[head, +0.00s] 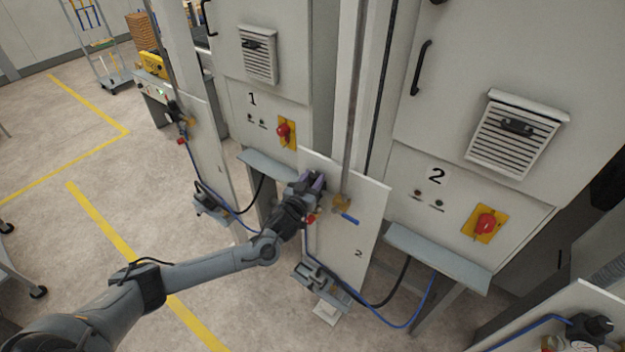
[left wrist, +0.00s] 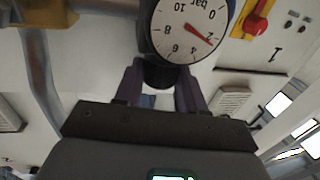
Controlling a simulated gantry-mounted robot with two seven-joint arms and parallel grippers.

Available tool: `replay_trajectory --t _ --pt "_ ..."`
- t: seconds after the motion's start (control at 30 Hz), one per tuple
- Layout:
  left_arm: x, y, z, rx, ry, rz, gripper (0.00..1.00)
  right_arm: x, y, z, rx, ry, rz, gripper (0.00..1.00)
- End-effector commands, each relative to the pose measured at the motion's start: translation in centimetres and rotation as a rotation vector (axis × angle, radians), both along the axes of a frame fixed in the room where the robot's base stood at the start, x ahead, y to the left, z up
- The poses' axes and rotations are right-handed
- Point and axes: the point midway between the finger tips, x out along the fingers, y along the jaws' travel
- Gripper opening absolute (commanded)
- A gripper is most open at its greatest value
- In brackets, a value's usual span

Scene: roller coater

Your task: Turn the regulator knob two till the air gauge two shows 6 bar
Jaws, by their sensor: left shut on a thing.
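My left gripper (head: 312,182) is at the upper part of the white panel marked 2 (head: 350,235). In the left wrist view, its two fingers (left wrist: 160,88) are shut on the dark regulator knob (left wrist: 160,72), which is mostly hidden between them. The round white air gauge (left wrist: 186,28) sits right by the knob and appears upside down. Its red needle points close to the 2 mark, slightly toward the 4. In the head view the gripper hides the gauge and knob. My right gripper is not in view.
A yellow fitting with a blue lever (head: 349,218) is just right of my left gripper. Blue and black hoses hang below the panel. Cabinet 1 (head: 265,115) and cabinet 2 (head: 450,190), with red switches, stand behind.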

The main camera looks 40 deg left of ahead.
Motion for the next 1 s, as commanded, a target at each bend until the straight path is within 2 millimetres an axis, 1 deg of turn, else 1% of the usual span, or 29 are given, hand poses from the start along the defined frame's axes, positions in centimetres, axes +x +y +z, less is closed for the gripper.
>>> replay_trajectory --t 0.27,0.47,0.67,1.0 --pt "-0.1 0.3 0.0 0.002 0.0 -0.11 0.09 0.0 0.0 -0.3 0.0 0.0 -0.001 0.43" --pt "-0.2 0.6 -0.2 0.002 0.0 -0.266 0.09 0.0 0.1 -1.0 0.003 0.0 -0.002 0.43" --pt "-0.1 0.9 -0.3 0.003 -0.002 -0.442 0.09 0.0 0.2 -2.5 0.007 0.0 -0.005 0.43" --pt "0.1 1.2 -0.3 0.002 -0.004 -0.689 0.09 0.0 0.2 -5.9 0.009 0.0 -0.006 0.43"
